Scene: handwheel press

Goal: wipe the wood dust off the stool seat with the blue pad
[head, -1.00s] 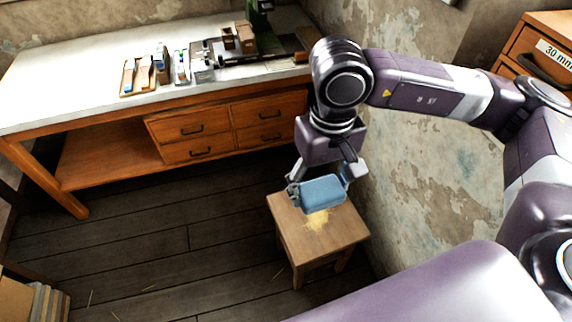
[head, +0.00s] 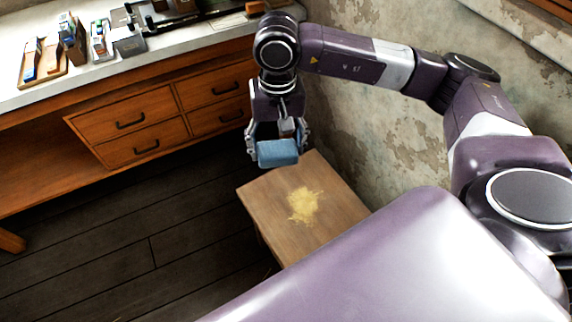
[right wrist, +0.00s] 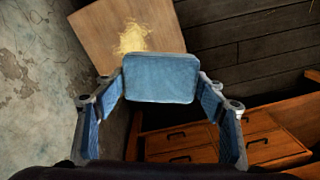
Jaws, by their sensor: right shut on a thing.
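The stool seat (head: 335,217) is a square wooden top beside the wall. A patch of yellow wood dust (head: 304,204) lies near its middle. My right gripper (head: 278,150) is shut on the blue pad (head: 278,153), at the seat's far left corner in the head view. Whether the pad touches the seat I cannot tell. In the right wrist view the pad (right wrist: 160,78) sits between the two fingers, and the dust (right wrist: 132,38) on the seat (right wrist: 95,30) shows beyond it. My left gripper is not in view.
A workbench with wooden drawers (head: 128,124) stands behind and left of the stool. Small tools and boxes (head: 72,40) lie on its top. The peeling wall (head: 360,125) runs close along the stool's right side. Dark floorboards (head: 150,225) left of the stool are clear.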

